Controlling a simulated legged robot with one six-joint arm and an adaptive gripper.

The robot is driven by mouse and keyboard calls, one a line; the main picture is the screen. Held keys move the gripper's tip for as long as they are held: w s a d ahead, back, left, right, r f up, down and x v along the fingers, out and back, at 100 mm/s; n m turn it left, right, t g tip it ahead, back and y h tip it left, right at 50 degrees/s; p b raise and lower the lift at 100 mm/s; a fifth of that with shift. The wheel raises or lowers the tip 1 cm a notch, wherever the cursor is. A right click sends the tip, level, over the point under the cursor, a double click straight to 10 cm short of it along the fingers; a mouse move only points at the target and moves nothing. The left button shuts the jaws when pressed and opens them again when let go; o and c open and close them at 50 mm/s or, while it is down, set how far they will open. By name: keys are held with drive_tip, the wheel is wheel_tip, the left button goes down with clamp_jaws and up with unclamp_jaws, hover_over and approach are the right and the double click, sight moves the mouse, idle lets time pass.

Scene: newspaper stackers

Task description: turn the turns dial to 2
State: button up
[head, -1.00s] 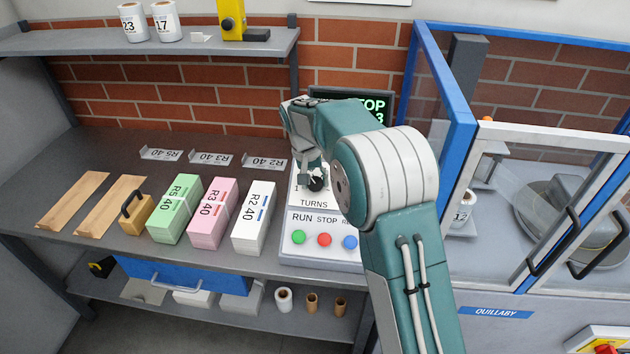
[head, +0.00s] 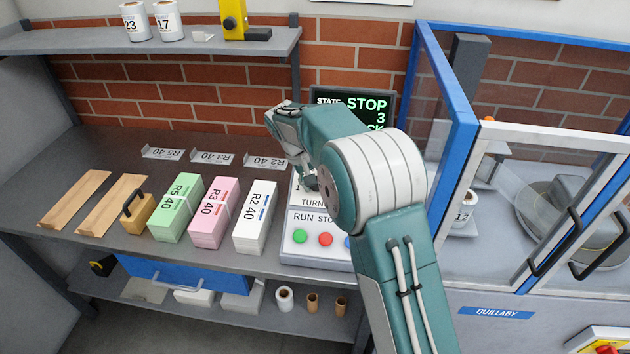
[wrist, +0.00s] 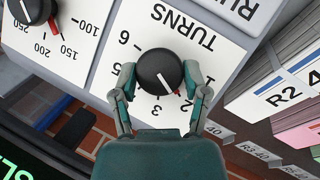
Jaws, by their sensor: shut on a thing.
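The turns dial (wrist: 160,72) is a round black knob with a red and white pointer. It sits on a white panel (wrist: 220,45) marked TURNS, seen upside down in the wrist view. My gripper (wrist: 160,82) is shut on the dial, one finger on each side. In the head view, my gripper (head: 309,181) is at the panel and covers the dial.
Green (head: 300,236) and red (head: 326,239) buttons lie below. A screen (head: 368,108) behind reads STOP and 3. Banded paper stacks (head: 254,217) stand to the left, a blue-framed guard (head: 450,110) to the right.

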drive_tip(key=shift+s+f, duration=0.1)
drive_tip(key=shift+f, duration=0.15)
drive_tip(key=o, duration=1.1)
drive_tip(key=shift+a, duration=0.1)
drive_tip(key=shift+r, duration=0.15)
drive_tip(key=shift+r, duration=0.2)
drive_tip(key=v, duration=1.1)
drive_tip(key=shift+a+r, duration=0.2)
drive_tip(key=shift+r, duration=0.05)
drive_tip(key=shift+d, duration=0.1)
